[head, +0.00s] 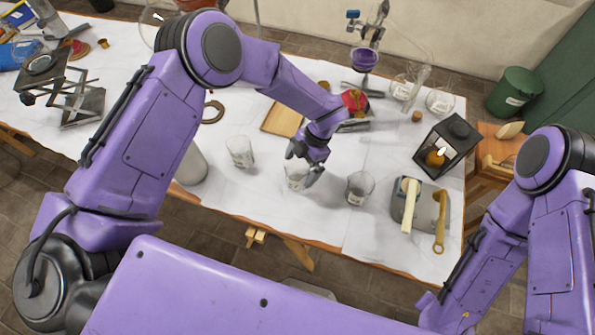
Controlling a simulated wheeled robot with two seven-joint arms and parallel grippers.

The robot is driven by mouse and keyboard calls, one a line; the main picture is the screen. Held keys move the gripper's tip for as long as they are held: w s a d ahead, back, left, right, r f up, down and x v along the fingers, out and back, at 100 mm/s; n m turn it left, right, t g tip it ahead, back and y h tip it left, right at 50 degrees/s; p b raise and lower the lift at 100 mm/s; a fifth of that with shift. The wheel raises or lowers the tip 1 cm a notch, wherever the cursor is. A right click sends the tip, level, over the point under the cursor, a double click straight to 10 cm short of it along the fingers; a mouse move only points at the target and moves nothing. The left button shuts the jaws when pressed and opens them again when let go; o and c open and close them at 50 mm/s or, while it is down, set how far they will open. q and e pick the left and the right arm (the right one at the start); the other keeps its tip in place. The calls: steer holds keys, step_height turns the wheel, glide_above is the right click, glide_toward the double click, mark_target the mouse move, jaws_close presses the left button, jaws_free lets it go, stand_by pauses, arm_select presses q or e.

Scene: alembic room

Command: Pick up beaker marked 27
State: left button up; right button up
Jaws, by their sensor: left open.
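Three clear glass beakers stand on the white-covered table: a left beaker (240,153), a middle beaker (294,183) and a right beaker (360,189). The left and middle ones show pale labels, too small to read, so I cannot tell which is marked 27. My left gripper (303,173) is open and points down at the middle beaker. Its fingers overlap that beaker's upper part in the picture. I cannot tell whether they touch it. My right arm is at the right edge, and its gripper is out of view.
A wooden board (282,119) lies behind my left gripper. Flasks (440,101) stand at the back. The front table edge is close.

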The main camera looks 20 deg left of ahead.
mark_target(298, 175)
arm_select(q)
steer(key=shift+a+f, duration=0.15)
steer(key=shift+f, duration=0.5)
steer(key=shift+a+f, duration=0.15)
steer(key=shift+f, duration=0.55)
steer(key=shift+s, duration=0.3)
steer(key=shift+c, duration=0.7)
steer(key=shift+w, duration=0.1)
steer(key=c, duration=0.9)
